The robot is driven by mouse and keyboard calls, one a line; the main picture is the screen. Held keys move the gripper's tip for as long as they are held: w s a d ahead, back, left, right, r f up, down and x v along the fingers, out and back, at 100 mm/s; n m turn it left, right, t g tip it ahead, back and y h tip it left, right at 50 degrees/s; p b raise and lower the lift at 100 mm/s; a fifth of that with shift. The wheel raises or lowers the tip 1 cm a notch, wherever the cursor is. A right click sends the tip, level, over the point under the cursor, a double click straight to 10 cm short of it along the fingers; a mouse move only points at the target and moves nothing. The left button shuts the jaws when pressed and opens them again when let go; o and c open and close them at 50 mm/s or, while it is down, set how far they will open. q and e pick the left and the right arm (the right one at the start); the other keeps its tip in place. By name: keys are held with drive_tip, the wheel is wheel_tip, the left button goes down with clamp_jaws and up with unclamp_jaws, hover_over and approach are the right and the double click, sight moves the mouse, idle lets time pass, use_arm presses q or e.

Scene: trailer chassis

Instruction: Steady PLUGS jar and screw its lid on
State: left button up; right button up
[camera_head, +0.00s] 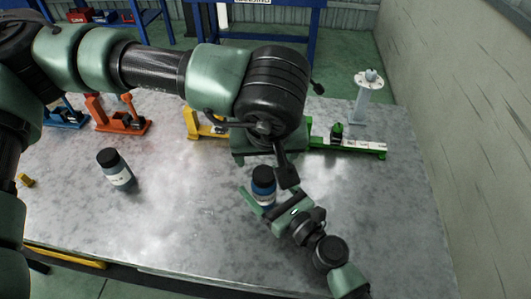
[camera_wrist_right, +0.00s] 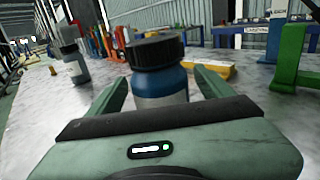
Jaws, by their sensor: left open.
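A blue jar (camera_head: 264,197) stands on the grey table between the fingers of my right gripper (camera_head: 266,206). A black lid (camera_head: 263,173) sits on top of it; how tightly cannot be seen. No jar label is readable. My left gripper (camera_head: 286,178) points down just right of the lid, partly hidden by its own wrist, and is open.
A second dark jar (camera_head: 116,170) with a white label stands at the left. Orange (camera_head: 118,124), yellow (camera_head: 205,127) and green (camera_head: 350,146) fixtures line the table's back. A grey post (camera_head: 365,95) stands at the back right. The table's front right is clear around my right arm.

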sight(272, 194)
drive_tip(key=b+v, duration=0.2)
drive_tip(key=v, duration=0.5)
drive_tip(key=shift+f, duration=0.15)
drive_tip(key=shift+s+d, duration=0.3)
